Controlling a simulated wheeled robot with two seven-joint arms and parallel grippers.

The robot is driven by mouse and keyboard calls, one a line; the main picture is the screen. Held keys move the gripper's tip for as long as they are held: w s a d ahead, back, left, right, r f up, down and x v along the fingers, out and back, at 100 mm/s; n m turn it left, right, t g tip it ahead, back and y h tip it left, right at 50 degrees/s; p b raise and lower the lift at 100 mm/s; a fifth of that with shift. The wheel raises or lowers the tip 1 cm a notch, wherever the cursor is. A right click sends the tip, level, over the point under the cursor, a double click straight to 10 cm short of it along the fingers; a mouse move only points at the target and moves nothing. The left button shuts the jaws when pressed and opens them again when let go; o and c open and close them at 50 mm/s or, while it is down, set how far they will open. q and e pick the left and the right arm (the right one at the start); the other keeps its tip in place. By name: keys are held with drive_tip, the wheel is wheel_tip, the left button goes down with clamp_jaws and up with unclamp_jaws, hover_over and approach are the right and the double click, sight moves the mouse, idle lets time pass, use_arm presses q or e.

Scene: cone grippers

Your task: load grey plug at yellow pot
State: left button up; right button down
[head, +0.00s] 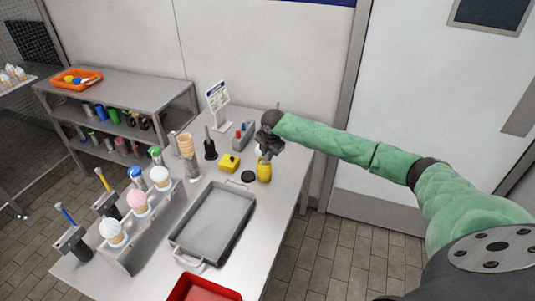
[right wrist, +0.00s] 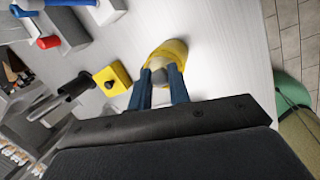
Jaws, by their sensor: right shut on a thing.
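The yellow pot (head: 264,174) stands upright near the right edge of the steel table, and it also shows in the right wrist view (right wrist: 174,48). My right gripper (head: 265,157) is just above the pot's mouth, pointing down. In the right wrist view, its two blue fingers (right wrist: 158,73) are shut on the grey plug (right wrist: 158,77), a small rounded piece. The plug overlaps the pot's opening in that view; I cannot tell whether it is inside or above it. My left gripper is not in view.
A grey holder with coloured pieces (head: 243,135) stands behind. A grey tray (head: 214,222) and a cone rack (head: 150,226) fill the front. A sign (head: 218,102) stands at the back.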

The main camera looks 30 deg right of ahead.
drive_tip(key=shift+f, duration=0.1)
drive_tip(key=shift+p, duration=0.3)
drive_tip(key=shift+r+p, duration=0.8)
drive_tip(key=shift+r, duration=0.05)
drive_tip(key=shift+r+p, duration=2.1)
drive_tip(key=shift+r, duration=0.6)
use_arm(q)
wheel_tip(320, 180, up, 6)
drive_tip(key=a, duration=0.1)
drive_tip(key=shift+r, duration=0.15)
